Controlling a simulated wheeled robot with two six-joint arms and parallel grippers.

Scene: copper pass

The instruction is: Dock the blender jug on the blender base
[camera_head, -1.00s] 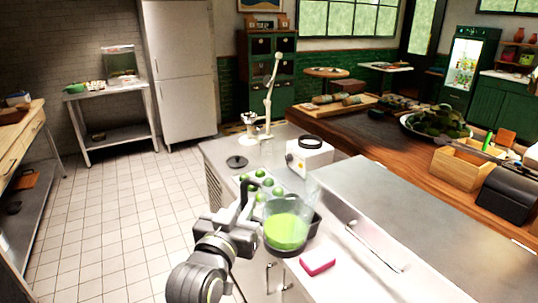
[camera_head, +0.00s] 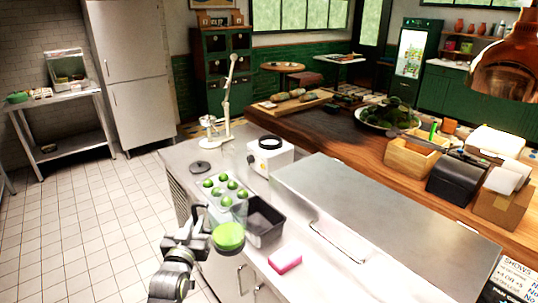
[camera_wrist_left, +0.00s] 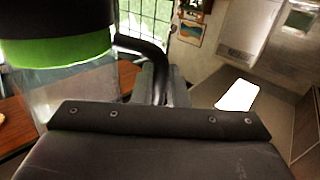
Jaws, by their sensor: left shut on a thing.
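The blender jug (camera_head: 229,237) is clear with green contents and sits in front of the counter's near edge, left of a black bin. My left gripper (camera_head: 204,243) is shut on its black handle. In the left wrist view the jug (camera_wrist_left: 60,55) fills the upper left, with a black part, a green band and a clear wall. Its curved black handle (camera_wrist_left: 150,50) runs between the fingers (camera_wrist_left: 165,85). The white blender base (camera_head: 270,158), with a black ring on top, stands on the counter farther back, apart from the jug. My right gripper is not in view.
Several limes (camera_head: 222,188) stand in a tray between jug and base. The black bin (camera_head: 278,228) is right of the jug. A raised steel surface (camera_head: 350,200) is to the right.

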